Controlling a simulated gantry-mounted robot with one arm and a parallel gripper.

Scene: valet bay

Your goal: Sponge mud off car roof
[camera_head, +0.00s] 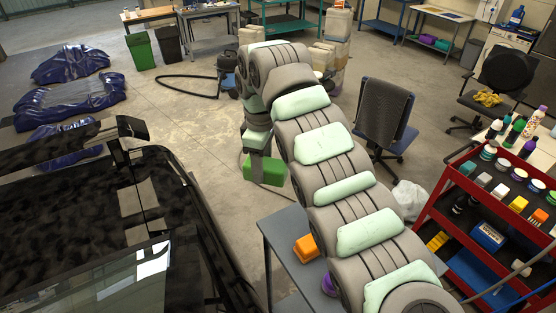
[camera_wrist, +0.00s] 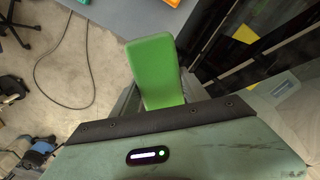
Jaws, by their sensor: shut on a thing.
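My gripper (camera_head: 260,152) is shut on a green sponge (camera_head: 264,171), which hangs below it in the head view. In the wrist view the sponge (camera_wrist: 160,70) sticks out from between the fingers of my gripper (camera_wrist: 158,98). A black car (camera_head: 60,215) fills the lower left of the head view, with dull brownish mottling over its dark surface. The sponge is to the right of the car, over the open floor and apart from the bodywork. Part of the car (camera_wrist: 275,60) shows at the right in the wrist view.
A grey table (camera_head: 283,238) with an orange block (camera_head: 306,248) stands beside the car, partly behind my arm. A red cart (camera_head: 440,200) with bottles and an office chair (camera_head: 385,115) are to the right. Blue covered bundles (camera_head: 68,98) lie at the left. Floor beyond the car is mostly clear.

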